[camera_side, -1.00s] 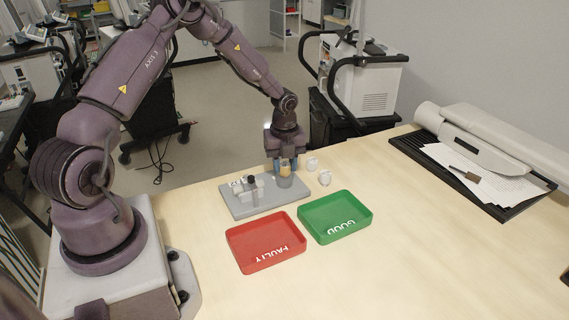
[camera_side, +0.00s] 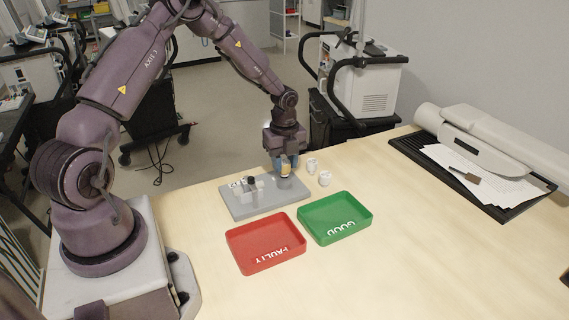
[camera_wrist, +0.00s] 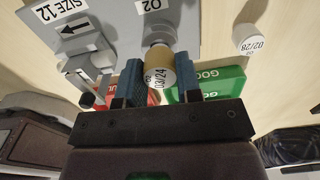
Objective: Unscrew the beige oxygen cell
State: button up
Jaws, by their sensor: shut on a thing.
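The beige oxygen cell (camera_side: 285,169) is upright at the right end of the grey plate (camera_side: 236,211), over a round grey socket (camera_side: 285,182). In the wrist view the beige cell (camera_wrist: 156,57) has a pale end face marked "O2 03/24". My gripper (camera_side: 284,163) points down with its two blue fingers on either side of the cell, shut on it. In the wrist view my gripper (camera_wrist: 158,66) has the cell between its pads. I cannot tell whether the thread still joins cell and socket.
A red FAULTY tray (camera_side: 265,261) and a green GOOD tray (camera_side: 338,234) stand in front of the plate. Two white cells (camera_side: 312,164) (camera_side: 325,178) stand right of it. A fitting with a black knob (camera_side: 251,181) is on the plate's left.

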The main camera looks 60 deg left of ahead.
jog(key=shift+r, duration=1.15)
jog(key=shift+r, duration=0.15)
